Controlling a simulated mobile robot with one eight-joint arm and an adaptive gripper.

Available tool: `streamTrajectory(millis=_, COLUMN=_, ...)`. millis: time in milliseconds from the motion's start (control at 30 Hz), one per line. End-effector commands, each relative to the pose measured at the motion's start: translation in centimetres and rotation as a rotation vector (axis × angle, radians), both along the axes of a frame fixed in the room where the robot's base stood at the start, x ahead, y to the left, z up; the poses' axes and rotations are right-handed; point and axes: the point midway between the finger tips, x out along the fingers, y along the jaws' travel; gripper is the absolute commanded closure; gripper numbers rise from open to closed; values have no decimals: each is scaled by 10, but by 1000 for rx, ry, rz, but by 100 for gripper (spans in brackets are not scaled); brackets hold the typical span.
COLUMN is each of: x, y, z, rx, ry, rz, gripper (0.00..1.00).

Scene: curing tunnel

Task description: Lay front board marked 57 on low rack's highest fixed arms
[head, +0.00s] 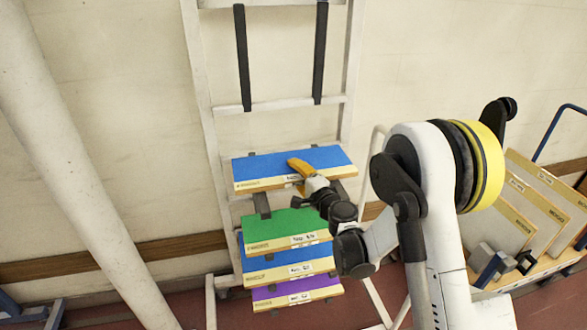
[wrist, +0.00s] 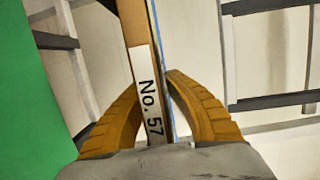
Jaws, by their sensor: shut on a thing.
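The board marked 57 is blue on top with a tan edge (head: 270,165). In the wrist view its white label reads No. 57 (wrist: 147,95). My gripper (head: 300,168) is shut on its front edge, one yellow finger over the blue face. The board is roughly level at the low rack (head: 205,120), above the green board. Dark arms (head: 262,205) show below its front edge, and small dark ends show behind it. I cannot tell whether the board touches the arms.
Below, the rack holds a green board (head: 280,226), a blue board (head: 262,264) and a purple board (head: 285,291). Two long dark strips (head: 243,58) hang higher on the frame. A cart with upright boards (head: 530,215) stands at right. A pale slanted post (head: 75,160) stands at left.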

Motion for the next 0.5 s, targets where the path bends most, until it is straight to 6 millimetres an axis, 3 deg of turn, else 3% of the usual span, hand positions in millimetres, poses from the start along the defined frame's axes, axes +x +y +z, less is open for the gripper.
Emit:
streamTrajectory(millis=367, x=0, y=0, z=-8, rx=0, ry=0, rz=0, gripper=100)
streamTrajectory(millis=400, x=0, y=0, z=-7, rx=0, ry=0, rz=0, gripper=74)
streamTrajectory(millis=433, x=0, y=0, z=-7, rx=0, ry=0, rz=0, gripper=65)
streamTrajectory(millis=500, x=0, y=0, z=-7, rx=0, ry=0, rz=0, gripper=65)
